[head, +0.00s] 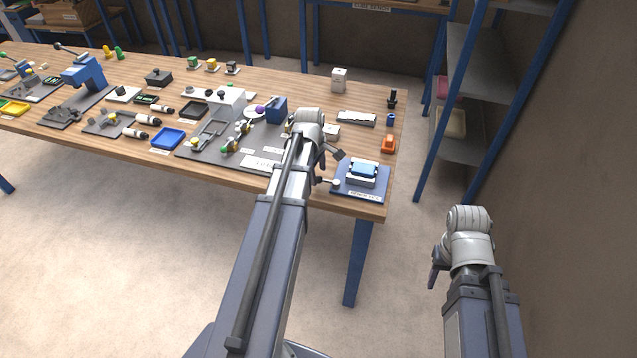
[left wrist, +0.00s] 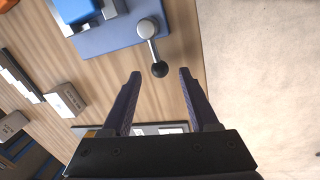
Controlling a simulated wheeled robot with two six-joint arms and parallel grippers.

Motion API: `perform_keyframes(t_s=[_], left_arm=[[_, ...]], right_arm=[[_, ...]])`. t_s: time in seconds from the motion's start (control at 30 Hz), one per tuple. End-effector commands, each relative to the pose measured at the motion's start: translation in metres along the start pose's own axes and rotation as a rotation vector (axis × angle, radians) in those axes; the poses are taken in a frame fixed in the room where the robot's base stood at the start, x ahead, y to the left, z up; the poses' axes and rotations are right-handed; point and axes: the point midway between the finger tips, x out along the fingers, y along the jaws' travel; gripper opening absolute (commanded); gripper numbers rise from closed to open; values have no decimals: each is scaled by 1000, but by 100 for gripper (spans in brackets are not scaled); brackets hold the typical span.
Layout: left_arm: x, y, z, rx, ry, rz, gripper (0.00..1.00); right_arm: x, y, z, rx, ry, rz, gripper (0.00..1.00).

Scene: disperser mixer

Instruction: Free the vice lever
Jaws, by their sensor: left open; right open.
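The vice (head: 362,173) has a light blue block in its pale jaws and stands on a blue base plate (head: 347,190) at the table's right front corner. Its lever (head: 331,182) sticks out to the left from a grey round hub. In the left wrist view the lever (left wrist: 154,50) ends in a black ball knob, which lies between the tips of my open left gripper (left wrist: 160,75) in the picture; I cannot tell the depth between them. In the head view my left gripper (head: 332,155) is over the table beside the vice, partly hidden by my arm. My right gripper (head: 436,270) is off the table at right.
A grey mat (head: 205,153) with fixtures lies left of my left arm. An orange item (head: 388,144), a white box (head: 339,80) and a grey tray (head: 357,119) stand behind the vice. A shelf rack (head: 465,85) stands right of the table. The floor in front is clear.

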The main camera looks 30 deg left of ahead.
Motion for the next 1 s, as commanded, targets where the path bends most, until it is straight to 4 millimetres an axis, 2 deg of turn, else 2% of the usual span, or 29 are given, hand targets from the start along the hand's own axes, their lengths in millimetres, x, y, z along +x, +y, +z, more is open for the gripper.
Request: perform_keyframes(t_s=[0.03,0.13,0.5,1.0], left_arm=[[13,-1,0,0,0,0,60],[21,0,0,0,0,0,60],[24,0,0,0,0,0,60],[24,0,0,0,0,0,5]], right_arm=[[13,-1,-1,0,0,0,50],[21,-2,-1,0,0,0,50],[23,-2,-1,0,0,0,50],[23,-2,-1,0,0,0,50]])
